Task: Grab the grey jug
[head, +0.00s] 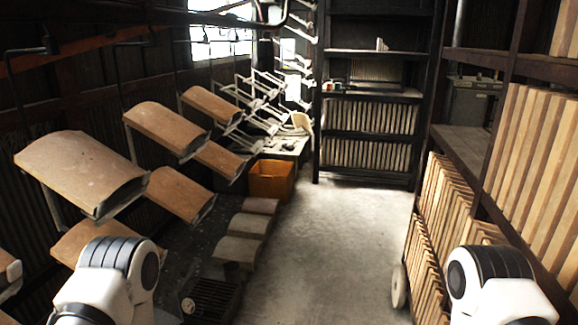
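I cannot make out a grey jug in the head view. Several small items (332,87) stand on the back shelf, too small to identify. A pale object (302,122) stands on the far worktable (284,147); its form is unclear. Only rounded white and black links of my two arms show, at the bottom left and bottom right. Neither of my grippers is in view.
Hanging racks with brown curved panels (80,172) fill the left. An orange box (271,180) stands on the floor by the worktable. Shelves with upright boards (535,145) line the right, with a wheel (399,286) below. The middle floor (335,235) is clear.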

